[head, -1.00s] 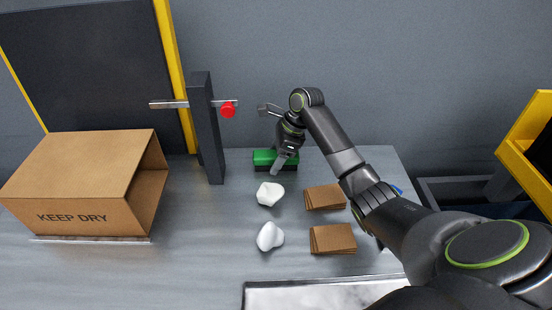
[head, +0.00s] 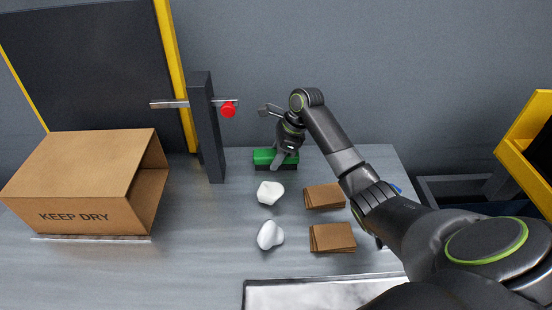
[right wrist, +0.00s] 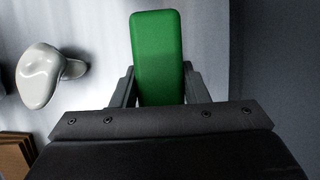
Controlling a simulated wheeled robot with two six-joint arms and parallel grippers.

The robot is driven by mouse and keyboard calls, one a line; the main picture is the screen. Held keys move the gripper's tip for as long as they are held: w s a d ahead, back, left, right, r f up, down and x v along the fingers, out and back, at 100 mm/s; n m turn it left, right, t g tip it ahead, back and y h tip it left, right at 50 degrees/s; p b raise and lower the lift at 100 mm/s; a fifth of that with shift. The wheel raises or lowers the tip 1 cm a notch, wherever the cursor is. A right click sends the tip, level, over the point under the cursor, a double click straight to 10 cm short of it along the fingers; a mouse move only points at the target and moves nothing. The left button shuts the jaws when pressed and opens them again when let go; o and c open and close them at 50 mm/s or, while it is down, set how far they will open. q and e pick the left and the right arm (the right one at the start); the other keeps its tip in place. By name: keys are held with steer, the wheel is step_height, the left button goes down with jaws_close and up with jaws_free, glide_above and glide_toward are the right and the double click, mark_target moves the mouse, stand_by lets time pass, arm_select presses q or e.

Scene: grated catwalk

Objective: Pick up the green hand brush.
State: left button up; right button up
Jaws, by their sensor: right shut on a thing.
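The green hand brush (head: 264,157) is at the back of the grey table in the head view, with a green top and a dark underside. My right gripper (head: 279,160) reaches down over it from the back right and is shut on it. In the right wrist view the brush (right wrist: 157,58) lies between the two fingers of the gripper (right wrist: 158,88), one on each side. Part of the brush is hidden behind the gripper. I cannot see a clear gap between the brush and the table. My left gripper is not in view.
Two white lumps (head: 270,193) (head: 270,235) lie in front of the brush. Two stacks of brown cardboard (head: 323,197) (head: 332,238) lie to their right. A dark post (head: 207,130) with a red-ended bar (head: 228,109) stands left of the brush. An open "KEEP DRY" box (head: 75,185) is at left.

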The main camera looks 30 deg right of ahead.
steer(key=shift+c, duration=1.1)
steer(key=shift+b, duration=1.25)
step_height(320, 180, up, 11)
steer(key=shift+f+p, duration=0.2)
steer(key=shift+p, duration=0.55)
